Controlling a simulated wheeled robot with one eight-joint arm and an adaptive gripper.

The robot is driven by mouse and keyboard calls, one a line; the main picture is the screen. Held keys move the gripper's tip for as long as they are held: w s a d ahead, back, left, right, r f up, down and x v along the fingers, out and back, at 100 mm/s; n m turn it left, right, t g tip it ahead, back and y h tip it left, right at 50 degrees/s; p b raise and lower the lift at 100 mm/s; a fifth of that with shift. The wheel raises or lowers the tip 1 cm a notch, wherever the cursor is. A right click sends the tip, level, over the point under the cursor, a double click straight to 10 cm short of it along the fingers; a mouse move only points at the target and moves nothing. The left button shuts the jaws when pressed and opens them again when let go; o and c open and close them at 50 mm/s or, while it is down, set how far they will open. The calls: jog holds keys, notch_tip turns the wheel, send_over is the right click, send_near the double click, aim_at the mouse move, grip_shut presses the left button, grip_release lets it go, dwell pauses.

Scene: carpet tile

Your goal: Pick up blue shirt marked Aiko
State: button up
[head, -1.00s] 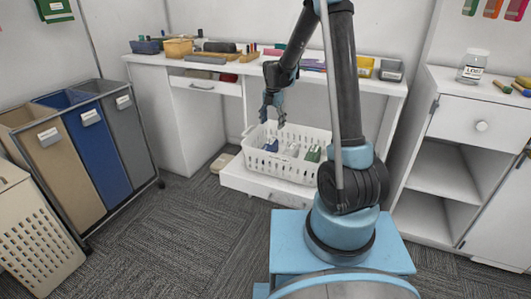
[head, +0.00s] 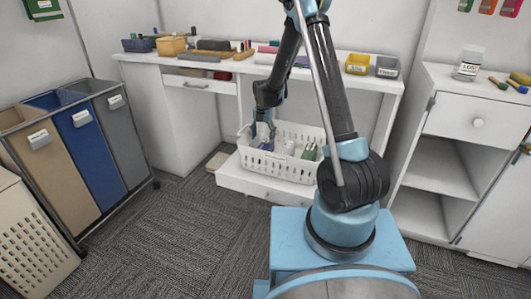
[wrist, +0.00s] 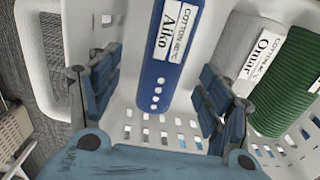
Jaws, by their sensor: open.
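The blue shirt (wrist: 165,70) has a white label reading "Cotton 40°C Aiko". It stands in the white basket (head: 285,171), which has slotted walls. My gripper (wrist: 158,92) is open in the wrist view, with one finger on each side of the blue shirt. I cannot tell whether either finger touches it. In the head view my gripper (head: 263,135) is down at the left part of the basket and largely covers the blue shirt there.
The basket rests on a low white drawer (head: 235,178) under the desk (head: 150,56). Sorting bins (head: 75,140) stand left.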

aim_at(264, 143)
jog(key=f, duration=0.3)
jog(key=shift+s+d+f, duration=0.1)
jog(key=shift+s+d, duration=0.15)
jog(key=shift+d, duration=0.05)
jog(key=shift+f, duration=0.95)
jog(key=c, duration=1.2)
